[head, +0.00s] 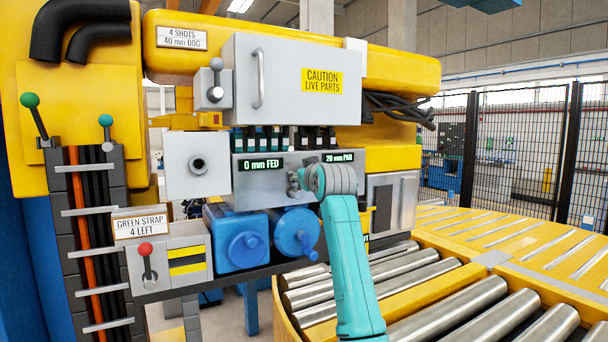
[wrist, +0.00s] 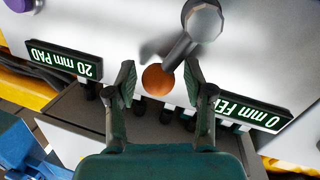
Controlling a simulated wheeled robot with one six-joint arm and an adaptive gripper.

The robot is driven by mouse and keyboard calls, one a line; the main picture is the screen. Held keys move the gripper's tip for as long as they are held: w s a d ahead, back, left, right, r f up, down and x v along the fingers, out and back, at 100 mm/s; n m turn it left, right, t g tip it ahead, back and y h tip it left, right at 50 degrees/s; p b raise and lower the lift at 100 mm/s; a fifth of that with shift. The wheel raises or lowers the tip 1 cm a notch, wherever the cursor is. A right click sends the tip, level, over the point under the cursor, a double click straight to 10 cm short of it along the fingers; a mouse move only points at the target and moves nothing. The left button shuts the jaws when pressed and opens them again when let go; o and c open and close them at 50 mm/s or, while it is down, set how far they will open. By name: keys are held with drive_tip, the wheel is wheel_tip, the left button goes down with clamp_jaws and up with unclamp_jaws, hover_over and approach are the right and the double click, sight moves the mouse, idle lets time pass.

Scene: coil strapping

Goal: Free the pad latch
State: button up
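My gripper (wrist: 160,78) is open in the wrist view, with its fingers on either side of an orange ball knob (wrist: 158,80). Gaps show between the knob and both fingers. A grey rod runs from the knob to a faceted grey hub (wrist: 204,20) on the pale panel. No label names this lever, so I cannot tell whether it is the pad latch. The 20 mm PAD display (wrist: 64,60) and 0 mm FED display (wrist: 246,111) appear upside down. In the head view, the PAD display (head: 338,158) shows beside my wrist, which hides the knob.
A grey cabinet (head: 285,85) marked CAUTION LIVE PARTS is above my arm. Blue drums (head: 238,235) sit below the panel. Green, teal and red ball levers stand at left. A roller conveyor (head: 455,320) lies at right. A purple knob (wrist: 18,5) is at the wrist view's corner.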

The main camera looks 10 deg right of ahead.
drive_tip(key=shift+s, duration=0.1)
drive_tip(key=s+d, duration=0.1)
drive_tip(key=s, duration=1)
drive_tip(key=shift+s+r, duration=0.35)
drive_tip(key=shift+d, duration=0.1)
